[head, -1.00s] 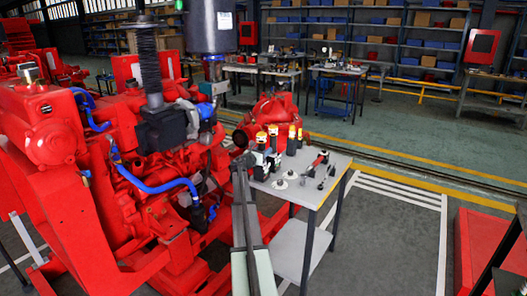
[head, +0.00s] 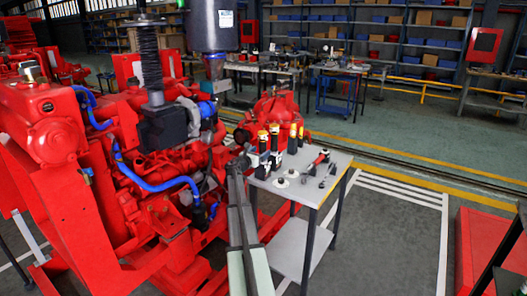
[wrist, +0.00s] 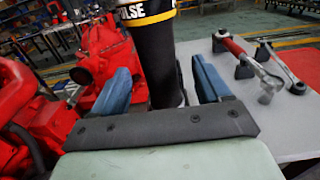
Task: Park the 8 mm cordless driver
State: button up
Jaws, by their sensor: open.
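In the wrist view a dark cordless driver (wrist: 160,65) with a yellow band lettered "PULSE" stands roughly upright between the two blue fingers of my gripper (wrist: 168,88). The fingers are open, and a gap shows on the driver's right side. In the head view my gripper (head: 240,165) is at the left edge of the small grey table (head: 312,195). Several drivers with yellow or orange tops stand there, one of them a yellow-topped driver (head: 263,138) close to my gripper. I cannot read any 8 mm marking.
A red-handled tool (head: 318,160) lies on the table to the right of the drivers; it also shows in the wrist view (wrist: 240,50), on dark holders. Pale discs (head: 280,182) lie at the table's front. The red engine (head: 140,190) with blue hoses crowds the left.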

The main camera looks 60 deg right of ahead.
jog(key=a, duration=0.9)
jog(key=shift+a, duration=0.2)
